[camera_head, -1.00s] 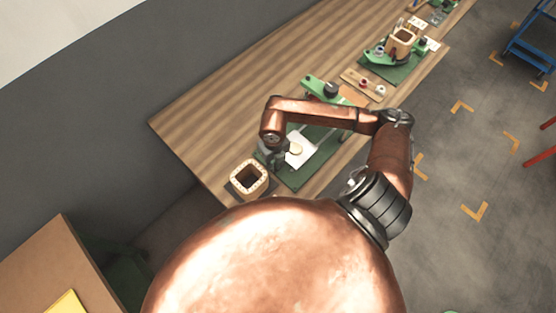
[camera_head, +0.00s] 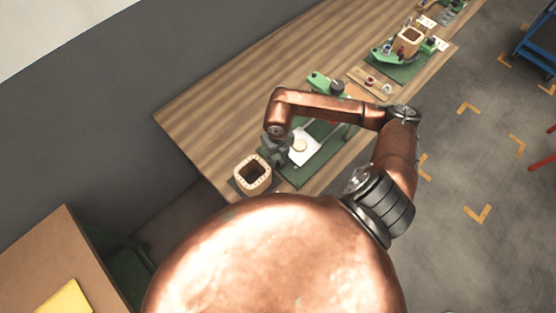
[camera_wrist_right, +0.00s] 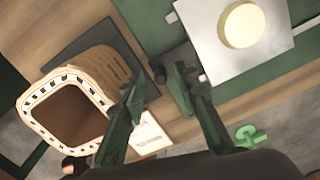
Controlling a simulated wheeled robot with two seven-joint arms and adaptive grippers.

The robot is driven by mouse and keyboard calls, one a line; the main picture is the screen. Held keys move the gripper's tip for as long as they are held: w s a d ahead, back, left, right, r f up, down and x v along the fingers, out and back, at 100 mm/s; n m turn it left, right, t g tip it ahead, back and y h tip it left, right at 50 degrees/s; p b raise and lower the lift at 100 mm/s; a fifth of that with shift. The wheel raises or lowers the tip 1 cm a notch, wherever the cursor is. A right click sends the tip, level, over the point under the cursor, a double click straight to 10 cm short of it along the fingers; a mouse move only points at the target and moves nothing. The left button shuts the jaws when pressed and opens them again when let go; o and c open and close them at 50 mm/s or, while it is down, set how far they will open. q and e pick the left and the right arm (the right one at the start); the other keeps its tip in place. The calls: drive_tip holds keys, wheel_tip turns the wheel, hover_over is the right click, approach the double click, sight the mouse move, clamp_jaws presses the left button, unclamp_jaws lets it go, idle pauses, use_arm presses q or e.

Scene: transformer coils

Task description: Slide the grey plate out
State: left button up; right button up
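The grey plate (camera_head: 311,139) lies flat on the green mat on the bench, with a round cream disc (camera_head: 300,146) on it. In the right wrist view the plate (camera_wrist_right: 214,62) is at the upper right, with the disc (camera_wrist_right: 242,25) on top. My right gripper (camera_head: 272,154) is low over the bench, beside the plate's left side. In the wrist view the right gripper (camera_wrist_right: 158,76) has its fingers spread, with nothing between them. Its right finger is close to the plate's edge; I cannot tell whether they touch. My left gripper is not in view.
A square hollow coil (camera_head: 252,174) stands left of my right gripper; it is also close to the left finger in the wrist view (camera_wrist_right: 92,62). A green fixture (camera_head: 318,80) stands behind the plate. Bare bench (camera_head: 225,110) lies to the upper left.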

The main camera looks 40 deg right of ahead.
wheel_tip(320, 180, up, 10)
idle(0.3)
idle(0.5)
